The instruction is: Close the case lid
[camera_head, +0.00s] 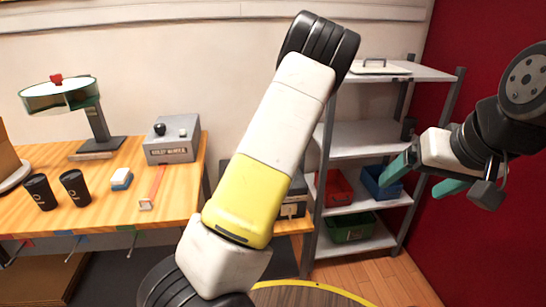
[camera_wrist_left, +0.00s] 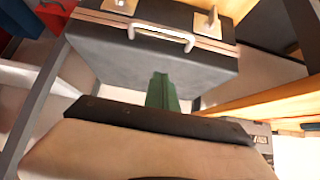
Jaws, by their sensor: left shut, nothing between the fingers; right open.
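The dark case (camera_wrist_left: 150,62) fills the upper middle of the left wrist view, with a pale handle (camera_wrist_left: 160,35) and metal latches along its bright edge strip. In the head view the case (camera_head: 292,207) shows only in part behind my left arm, on the low wooden surface. I cannot tell how far its lid stands open. My left gripper (camera_wrist_left: 162,92) shows as green fingers, shut and empty, in front of the case; contact cannot be judged. It is hidden in the head view. My right gripper (camera_head: 425,175) is open and empty at the right, away from the case.
A grey shelf rack (camera_head: 365,135) with red, blue and green bins stands to the right of the case. The wooden table (camera_head: 110,215) on the left holds dark cups (camera_head: 75,187), a grey box (camera_head: 171,145) and a round green-rimmed stand (camera_head: 60,97).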

